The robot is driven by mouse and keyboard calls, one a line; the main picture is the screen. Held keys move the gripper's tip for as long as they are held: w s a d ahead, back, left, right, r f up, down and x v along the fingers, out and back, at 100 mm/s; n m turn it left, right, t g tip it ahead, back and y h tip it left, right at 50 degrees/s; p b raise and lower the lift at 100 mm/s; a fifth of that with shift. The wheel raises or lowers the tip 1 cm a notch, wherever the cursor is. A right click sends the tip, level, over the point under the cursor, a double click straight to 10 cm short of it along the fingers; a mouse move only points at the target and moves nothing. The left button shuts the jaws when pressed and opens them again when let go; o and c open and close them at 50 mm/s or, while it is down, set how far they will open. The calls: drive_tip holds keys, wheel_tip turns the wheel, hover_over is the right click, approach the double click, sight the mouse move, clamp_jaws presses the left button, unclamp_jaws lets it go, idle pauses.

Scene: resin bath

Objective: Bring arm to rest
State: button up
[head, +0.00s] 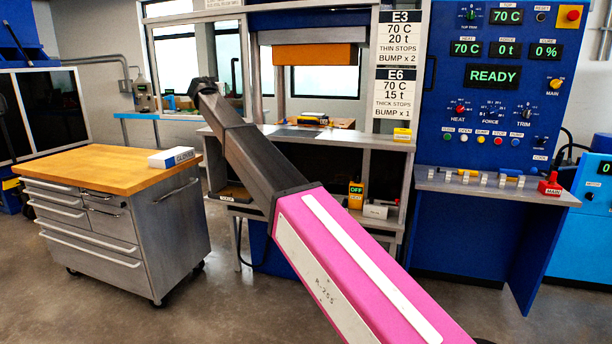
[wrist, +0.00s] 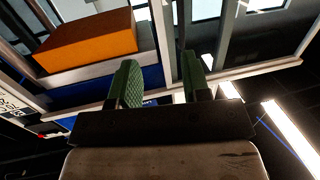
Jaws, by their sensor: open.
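My gripper (wrist: 158,72) is in the wrist view, with its two green finger pads apart and nothing between them. Behind it in that view are an orange block-like part (wrist: 88,42), pale frame beams and ceiling lights. In the head view my arm reaches from the lower right up to the upper left, with a pink link and a dark link. The dark link ends in a black joint in front of the press frame. I cannot clearly make out my gripper in the head view.
A wheeled drawer cabinet with a wooden top (head: 105,168) stands at left, a white box (head: 175,158) on it. The press (head: 312,56) with its orange block is behind my arm. A blue control panel (head: 497,90) reading READY is at right. Floor between cabinet and press is clear.

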drive_tip(key=s+d+f+g+h, duration=0.1)
drive_tip(key=s+d+f+g, duration=0.25)
drive_tip(key=d+f, duration=0.9)
drive_tip(key=s+d+f+g, duration=0.2)
drive_tip(key=s+d+f, duration=0.2)
drive_tip(key=d+f, duration=0.85)
drive_tip(key=s+d+f+g+h, duration=0.1)
drive_tip(key=s+d+f+g, duration=0.2)
drive_tip(key=d+f, duration=0.95)
drive_tip(key=s+d+f+n+g+y, duration=0.1)
drive_tip(key=s+d+f+g, duration=0.1)
drive_tip(key=s+d+f, duration=0.5)
drive_tip(key=s+d+f+g+y, duration=0.1)
drive_tip(key=s+d+f+g, duration=0.2)
drive_tip(key=s+f, duration=0.8)
drive_tip(key=s+d+f+g+y, duration=0.1)
drive_tip(key=s+d+f, duration=0.2)
drive_tip(key=s, duration=0.5)
drive_tip(key=s+d+f+g+y, duration=0.1)
drive_tip(key=s+d+f+g, duration=0.1)
drive_tip(key=s+f, duration=0.4)
drive_tip(key=s+d, duration=0.1)
drive_tip(key=s, duration=0.1)
drive_tip(key=shift+s+d+f, duration=0.15)
drive_tip(key=shift+s+f, duration=0.1)
drive_tip(key=shift+s, duration=0.15)
